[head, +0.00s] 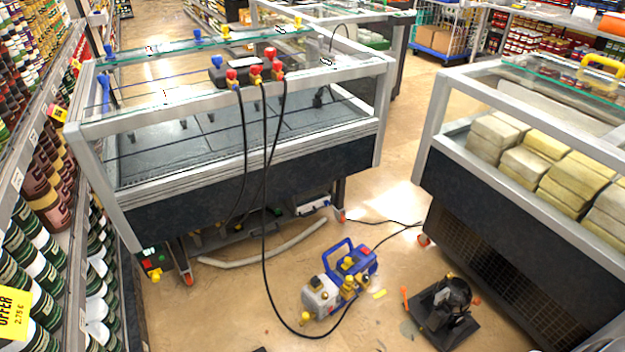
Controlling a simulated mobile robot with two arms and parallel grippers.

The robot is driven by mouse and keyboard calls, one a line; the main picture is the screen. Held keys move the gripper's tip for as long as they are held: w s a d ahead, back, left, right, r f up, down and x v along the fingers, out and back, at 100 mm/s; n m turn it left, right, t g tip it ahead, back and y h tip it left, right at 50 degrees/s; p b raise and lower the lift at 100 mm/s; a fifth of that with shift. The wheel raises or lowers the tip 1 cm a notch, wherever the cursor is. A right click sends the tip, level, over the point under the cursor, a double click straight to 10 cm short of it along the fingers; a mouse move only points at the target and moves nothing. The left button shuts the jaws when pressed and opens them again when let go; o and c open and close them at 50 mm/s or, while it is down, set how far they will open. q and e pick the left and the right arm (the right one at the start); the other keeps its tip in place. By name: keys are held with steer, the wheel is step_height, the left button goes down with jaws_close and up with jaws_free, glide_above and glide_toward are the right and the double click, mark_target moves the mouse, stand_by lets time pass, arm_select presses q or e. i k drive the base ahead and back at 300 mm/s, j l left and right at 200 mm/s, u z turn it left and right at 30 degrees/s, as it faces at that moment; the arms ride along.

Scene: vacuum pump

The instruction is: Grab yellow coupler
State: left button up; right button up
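Several small yellow parts could be the yellow coupler, and I cannot tell which one is meant. A small yellow piece (225,32) stands on the far top edge of the open glass-sided cabinet (250,167), near blue and red pieces. Yellow also shows at the red-knobbed hose ends of the black manifold (215,72) on the cabinet top. Yellow fittings (348,284) sit on the blue and white vacuum pump (322,297) on the floor. Neither of my grippers shows in this view.
Black hoses (265,215) hang from the manifold towards the floor and pump. A black device (440,308) stands right of the pump. A second cabinet (505,215) holding pale blocks is at right, a stocked shelf (50,190) at left.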

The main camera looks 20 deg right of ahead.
mark_target(348, 287)
steer(key=z, duration=1)
